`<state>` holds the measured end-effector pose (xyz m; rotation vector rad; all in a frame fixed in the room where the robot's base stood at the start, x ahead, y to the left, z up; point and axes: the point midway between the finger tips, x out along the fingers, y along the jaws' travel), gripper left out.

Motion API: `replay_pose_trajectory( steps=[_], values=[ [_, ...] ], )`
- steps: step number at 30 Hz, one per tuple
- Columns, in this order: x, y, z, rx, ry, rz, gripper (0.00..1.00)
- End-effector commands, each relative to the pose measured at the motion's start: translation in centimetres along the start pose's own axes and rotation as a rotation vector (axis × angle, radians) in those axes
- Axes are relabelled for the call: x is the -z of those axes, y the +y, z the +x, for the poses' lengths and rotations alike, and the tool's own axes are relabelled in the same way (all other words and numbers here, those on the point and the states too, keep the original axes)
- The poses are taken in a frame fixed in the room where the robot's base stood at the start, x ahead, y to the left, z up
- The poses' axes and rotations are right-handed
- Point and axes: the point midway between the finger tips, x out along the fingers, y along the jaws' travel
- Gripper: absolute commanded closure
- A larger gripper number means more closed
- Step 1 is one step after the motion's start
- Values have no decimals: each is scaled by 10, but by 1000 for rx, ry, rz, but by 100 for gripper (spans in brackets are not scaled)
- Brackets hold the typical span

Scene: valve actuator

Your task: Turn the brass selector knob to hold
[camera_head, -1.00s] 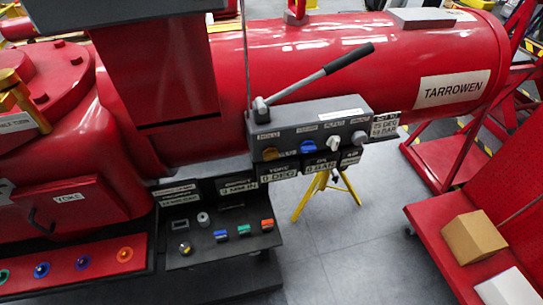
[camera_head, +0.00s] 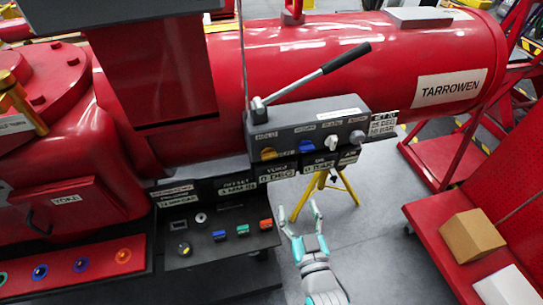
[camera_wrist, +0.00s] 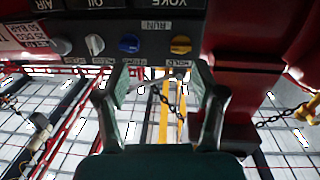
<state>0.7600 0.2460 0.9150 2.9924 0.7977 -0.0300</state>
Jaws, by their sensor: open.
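The brass selector knob (camera_head: 268,153) is on the front face of the grey control box (camera_head: 312,128), at its left end. A HOLD label (camera_head: 266,135) sits above it and a RUN label at its lower right. Which label its pointer faces is too small to tell. In the wrist view, which looks upside down, the brass knob (camera_wrist: 180,44) is beyond the fingertips, slightly right of centre, with HOLD (camera_wrist: 179,62) below and RUN (camera_wrist: 155,26) at upper left. My gripper (camera_head: 299,210) is open and empty, below and apart from the box; its fingers (camera_wrist: 160,80) frame free space.
Blue (camera_head: 306,146), white (camera_head: 331,142) and grey (camera_head: 357,137) knobs sit right of the brass one. A long lever (camera_head: 320,72) rises above the box. A lower panel (camera_head: 222,240) with buttons juts out left of my gripper. A yellow stand (camera_head: 325,190) is behind.

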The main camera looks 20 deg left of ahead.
Motion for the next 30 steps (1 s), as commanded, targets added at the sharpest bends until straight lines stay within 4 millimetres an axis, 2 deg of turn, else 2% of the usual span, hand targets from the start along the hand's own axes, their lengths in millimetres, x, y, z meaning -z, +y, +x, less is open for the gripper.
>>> replay_pose_trajectory(
  steps=[1, 3, 8, 16, 30],
  values=[
    [11, -9, 15, 20, 13, -3, 31],
    [22, -18, 29, 41, 23, -6, 31],
    [37, -31, 46, 69, 33, -11, 31],
    [40, -34, 67, 73, 34, -12, 31],
    [42, -40, 140, 73, 34, -12, 31]
  ],
)
